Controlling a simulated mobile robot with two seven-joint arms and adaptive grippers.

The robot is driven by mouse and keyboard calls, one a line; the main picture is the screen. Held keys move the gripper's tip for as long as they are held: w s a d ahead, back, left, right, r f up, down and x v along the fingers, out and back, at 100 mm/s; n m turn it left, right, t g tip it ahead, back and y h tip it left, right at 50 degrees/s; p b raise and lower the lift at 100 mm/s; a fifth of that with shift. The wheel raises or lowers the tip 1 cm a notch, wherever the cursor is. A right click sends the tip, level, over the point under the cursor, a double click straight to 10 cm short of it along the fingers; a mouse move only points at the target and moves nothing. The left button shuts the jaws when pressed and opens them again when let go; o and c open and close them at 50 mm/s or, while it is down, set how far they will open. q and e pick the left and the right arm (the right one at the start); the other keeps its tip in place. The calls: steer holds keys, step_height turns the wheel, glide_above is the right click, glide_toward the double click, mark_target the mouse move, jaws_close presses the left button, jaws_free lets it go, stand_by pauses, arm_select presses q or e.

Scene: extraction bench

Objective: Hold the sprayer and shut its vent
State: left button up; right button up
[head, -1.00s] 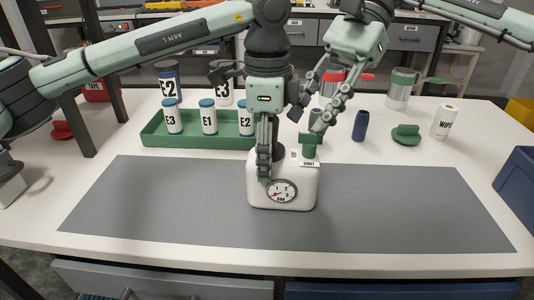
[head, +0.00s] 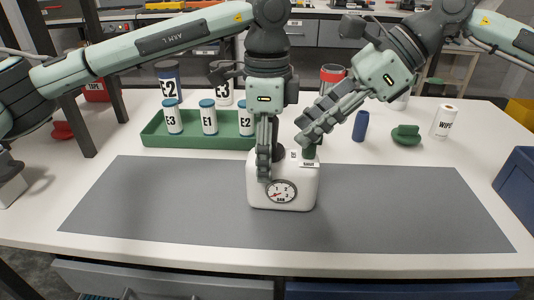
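The white sprayer (head: 301,190) stands upright on the grey mat, with a round gauge (head: 281,191) on its front. Its green vent (head: 309,153) is on the top right, mostly hidden by my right gripper, beside a small label reading SHUT (head: 309,164). My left gripper (head: 264,174) points down at the sprayer's left side. Its fingers look closed on the sprayer, one in front and the other largely hidden. My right gripper (head: 308,139) reaches down from the upper right, its fingers at the vent. The fingers overlap in this view, so their gap and any contact are unclear.
A green tray (head: 190,140) with several labelled bottles is behind left. A blue cylinder (head: 360,126), a green lid-like piece (head: 406,134) and a wipes roll (head: 444,122) stand behind right. A blue bin (head: 518,190) is at the right edge. The grey mat (head: 400,210) is otherwise clear.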

steer(key=shift+f, duration=1.45)
jaws_close()
steer(key=n+g, duration=0.4)
steer(key=n, duration=0.1)
steer(key=shift+w+a+n+h, duration=0.1)
steer(key=shift+n+h, duration=0.2)
steer(key=shift+h, duration=0.1)
steer(key=n+g+h, duration=0.2)
steer(key=n, duration=0.2)
steer(key=shift+n+g, duration=0.3)
steer(key=shift+g, duration=0.1)
steer(key=shift+c, duration=1.3)
jaws_free()
steer(key=shift+r, duration=0.15)
